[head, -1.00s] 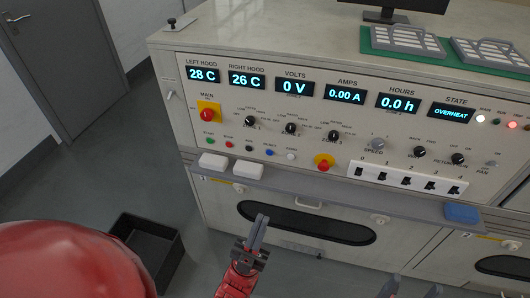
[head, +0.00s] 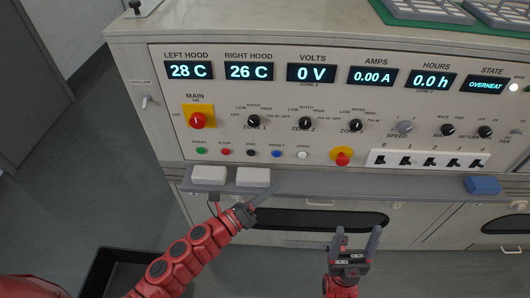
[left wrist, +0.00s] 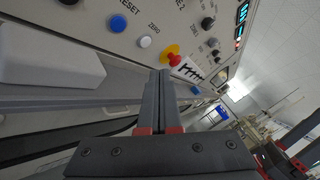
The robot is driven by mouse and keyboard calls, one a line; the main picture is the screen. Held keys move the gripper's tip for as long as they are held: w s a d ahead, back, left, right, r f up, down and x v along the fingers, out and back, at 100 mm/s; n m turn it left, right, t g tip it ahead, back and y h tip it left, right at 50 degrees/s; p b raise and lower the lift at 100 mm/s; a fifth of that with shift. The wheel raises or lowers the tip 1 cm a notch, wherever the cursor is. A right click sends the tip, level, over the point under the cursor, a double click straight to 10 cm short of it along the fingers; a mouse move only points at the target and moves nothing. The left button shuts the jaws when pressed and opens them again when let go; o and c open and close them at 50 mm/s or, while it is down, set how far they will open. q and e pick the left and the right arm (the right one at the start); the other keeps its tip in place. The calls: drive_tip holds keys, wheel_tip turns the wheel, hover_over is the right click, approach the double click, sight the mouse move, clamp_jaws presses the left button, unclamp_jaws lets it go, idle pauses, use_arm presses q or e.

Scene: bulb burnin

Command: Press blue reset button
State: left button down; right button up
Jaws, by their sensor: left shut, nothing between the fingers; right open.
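The blue reset button (head: 276,154) is in the row of small round buttons on the cabinet's front panel, between a black button and a white zero button (head: 302,155). In the left wrist view the blue button (left wrist: 118,23) shows at the upper left, clear of the fingers. My left gripper (head: 272,189) is shut and empty, just below the button row near the ledge, apart from the button. My right gripper (head: 357,237) is open and empty, lower and further right, in front of the cabinet's lower part.
A ledge (head: 330,181) juts out below the panel, with two white blocks (head: 209,175) on its left and a blue block (head: 482,185) on its right. A red emergency knob (head: 342,156) and rocker switches (head: 433,160) sit right of the buttons. A black bin (head: 98,270) is on the floor.

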sight(277, 154)
use_arm(q)
drive_tip(key=shift+d, duration=0.1)
drive_tip(key=w, duration=0.7)
drive_tip(key=shift+w, duration=0.35)
drive_tip(key=shift+w+b, duration=0.3)
drive_tip(key=shift+w, duration=0.25)
idle(1.6)
drive_tip(key=shift+w+b, duration=0.3)
drive_tip(key=shift+b, duration=0.1)
drive_tip(key=shift+w, duration=0.1)
